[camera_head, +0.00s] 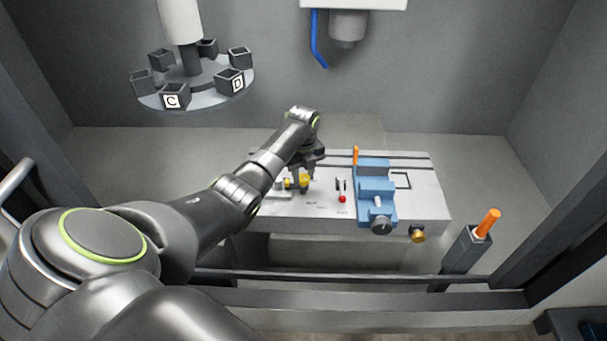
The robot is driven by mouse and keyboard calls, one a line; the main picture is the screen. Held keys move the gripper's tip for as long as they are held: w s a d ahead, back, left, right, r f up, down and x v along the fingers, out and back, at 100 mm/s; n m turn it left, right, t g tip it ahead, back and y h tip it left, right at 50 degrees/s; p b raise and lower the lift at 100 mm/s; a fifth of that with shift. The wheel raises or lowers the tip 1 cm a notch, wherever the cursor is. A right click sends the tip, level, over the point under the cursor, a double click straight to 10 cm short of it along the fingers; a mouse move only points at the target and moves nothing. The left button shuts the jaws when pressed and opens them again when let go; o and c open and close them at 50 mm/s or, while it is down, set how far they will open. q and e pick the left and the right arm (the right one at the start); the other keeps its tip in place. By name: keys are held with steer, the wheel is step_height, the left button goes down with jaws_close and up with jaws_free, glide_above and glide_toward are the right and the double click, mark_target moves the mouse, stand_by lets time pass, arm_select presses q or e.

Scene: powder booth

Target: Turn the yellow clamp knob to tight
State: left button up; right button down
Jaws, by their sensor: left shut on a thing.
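The yellow clamp knob (304,181) sits on the left part of the grey slotted table (422,190), in the middle of the picture. My left gripper (301,177) reaches down over the knob from above and is shut on it. The gripper and wrist hide part of the knob. The knob's exact turn angle is too small to tell. My right gripper is not in view.
A blue vise (376,187) stands on the table to the right of the knob, with a small red-tipped lever (342,198) between them. A carousel (205,94) with lettered holders hangs at upper left. An orange-handled tool (487,222) stands in a holder at right.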

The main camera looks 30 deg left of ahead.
arm_select(q)
steer(key=shift+r+m, duration=0.1)
steer(key=shift+m, duration=1)
steer(key=o, duration=1)
